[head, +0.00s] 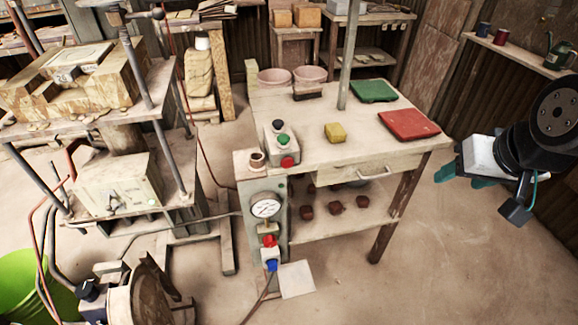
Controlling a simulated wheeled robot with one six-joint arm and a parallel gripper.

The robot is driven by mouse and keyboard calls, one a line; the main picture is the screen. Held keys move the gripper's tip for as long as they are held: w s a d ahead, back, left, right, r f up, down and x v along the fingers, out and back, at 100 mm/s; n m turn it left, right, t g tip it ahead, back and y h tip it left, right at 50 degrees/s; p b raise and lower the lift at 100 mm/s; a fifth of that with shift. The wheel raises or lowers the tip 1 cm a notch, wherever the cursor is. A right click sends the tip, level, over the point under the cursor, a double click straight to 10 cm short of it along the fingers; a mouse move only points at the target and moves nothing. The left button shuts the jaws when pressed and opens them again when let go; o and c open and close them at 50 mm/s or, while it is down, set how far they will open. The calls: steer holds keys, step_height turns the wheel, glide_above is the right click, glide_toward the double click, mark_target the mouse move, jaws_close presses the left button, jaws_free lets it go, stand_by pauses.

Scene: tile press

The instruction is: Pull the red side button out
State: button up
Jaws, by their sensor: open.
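A control box (278,148) stands at the left end of the workbench top. It has a black button (278,124) and a green button (283,140) on top, and a red button (287,162) low on its front side. Another red knob (269,241) is on the bench's side panel, below a round gauge (265,208) and above a blue knob (271,264). I cannot tell how far either red one sticks out. My gripper (455,184), with teal fingers, is at the right, beyond the bench's right end, open and empty, well away from the red buttons.
A press (100,90) stands left. Floor in front is mostly clear.

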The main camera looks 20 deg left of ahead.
steer(key=w+a+f+n+t+y, duration=0.1)
steer(key=w+a+f+t, duration=0.1)
steer(key=w+a+f, duration=0.3)
steer(key=w+a+f+t+y, duration=0.1)
steer(key=w+a, duration=0.2)
steer(key=a, duration=0.4)
steer(key=n+t+y, duration=0.3)
steer(key=t+y, duration=0.2)
steer(key=t, duration=0.2)
glide_toward(288, 164)
steer(key=x, duration=0.8)
steer(key=shift+w+a, duration=0.1)
steer(key=shift+w, duration=0.1)
steer(key=shift+c, duration=0.3)
